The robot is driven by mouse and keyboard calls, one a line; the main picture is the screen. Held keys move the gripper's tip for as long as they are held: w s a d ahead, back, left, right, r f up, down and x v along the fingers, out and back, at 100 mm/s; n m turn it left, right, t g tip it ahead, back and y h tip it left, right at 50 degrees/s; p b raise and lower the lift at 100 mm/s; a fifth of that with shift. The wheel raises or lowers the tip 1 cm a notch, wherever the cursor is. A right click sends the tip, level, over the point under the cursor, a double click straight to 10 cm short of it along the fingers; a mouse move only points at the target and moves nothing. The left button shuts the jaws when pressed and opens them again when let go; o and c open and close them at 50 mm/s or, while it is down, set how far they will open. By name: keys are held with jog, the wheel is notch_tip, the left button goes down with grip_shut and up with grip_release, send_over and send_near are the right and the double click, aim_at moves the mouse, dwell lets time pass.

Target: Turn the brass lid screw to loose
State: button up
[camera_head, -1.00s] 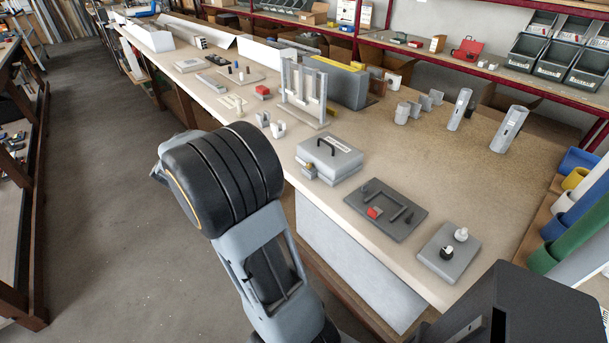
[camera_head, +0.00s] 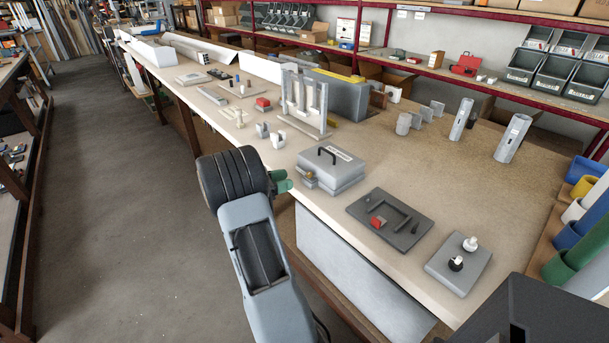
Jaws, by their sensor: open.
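The grey box (camera_head: 335,172) with a black handle and a white label on its lid stands near the bench's front edge. The small brass lid screw (camera_head: 308,174) sits on a grey bracket at the box's front left side; its turn position is too small to tell. My gripper (camera_head: 282,181), with green fingers, is open and pokes out to the right from behind my dark wrist. In the picture it lies just left of the screw and appears apart from it. Nothing shows between the fingers.
A dark plate (camera_head: 390,220) with a red block and a grey plate (camera_head: 458,264) with two knobs lie to the right. White clips (camera_head: 270,134) and an upright slotted rack (camera_head: 302,105) stand behind on the left.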

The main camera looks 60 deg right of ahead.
aim_at(309, 175)
jog(key=shift+x, duration=3.6)
grip_shut()
